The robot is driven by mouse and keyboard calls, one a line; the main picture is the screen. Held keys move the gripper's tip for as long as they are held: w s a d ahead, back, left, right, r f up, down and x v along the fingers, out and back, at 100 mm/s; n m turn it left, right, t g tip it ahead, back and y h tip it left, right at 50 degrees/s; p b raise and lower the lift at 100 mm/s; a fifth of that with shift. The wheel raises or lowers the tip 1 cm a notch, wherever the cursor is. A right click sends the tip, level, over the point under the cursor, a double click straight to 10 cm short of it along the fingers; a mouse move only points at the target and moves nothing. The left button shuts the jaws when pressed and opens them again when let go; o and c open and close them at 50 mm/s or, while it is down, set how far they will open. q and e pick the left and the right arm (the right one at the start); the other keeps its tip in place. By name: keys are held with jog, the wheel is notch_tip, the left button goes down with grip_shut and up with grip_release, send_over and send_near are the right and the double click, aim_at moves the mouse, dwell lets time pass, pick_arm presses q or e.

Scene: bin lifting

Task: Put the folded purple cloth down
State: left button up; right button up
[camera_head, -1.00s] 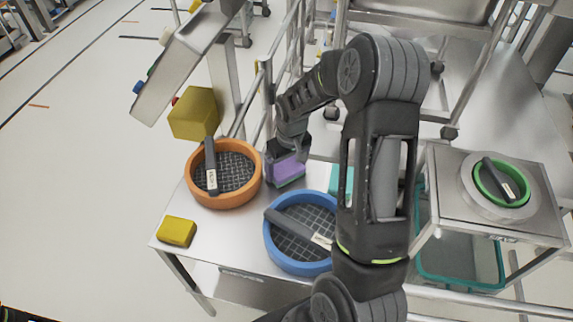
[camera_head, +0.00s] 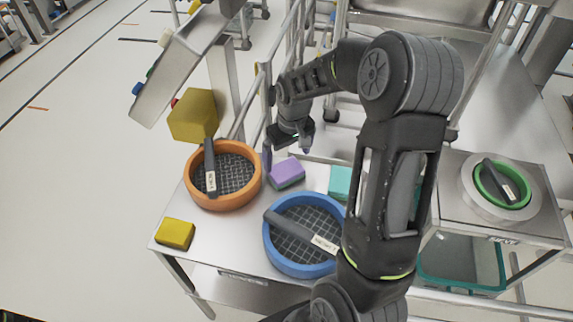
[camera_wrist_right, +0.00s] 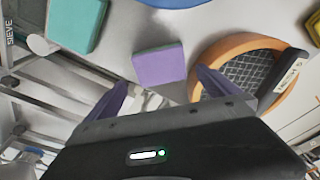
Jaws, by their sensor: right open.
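The folded purple cloth (camera_head: 286,173) lies on the metal table between the orange sieve and the blue sieve. It also shows in the right wrist view (camera_wrist_right: 160,66), a little beyond the fingertips. My right gripper (camera_head: 287,152) is open and empty, just behind and above the cloth and apart from it. In the right wrist view its two fingers (camera_wrist_right: 160,85) are spread wide, with bare table between them and the cloth. My left gripper is not in view.
The orange sieve (camera_head: 252,189) stands left of the cloth and the blue sieve (camera_head: 274,254) in front. A teal folded cloth (camera_head: 340,181) lies to the right and a yellow one (camera_head: 175,233) at the front left. A railing (camera_head: 266,97) rises behind the table.

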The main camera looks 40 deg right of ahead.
aim_at(289, 174)
notch_tip(289, 174, up, 6)
jog(key=shift+s, duration=0.35)
jog(key=shift+a+f, duration=0.1)
jog(key=shift+a, duration=0.05)
dwell(0.6)
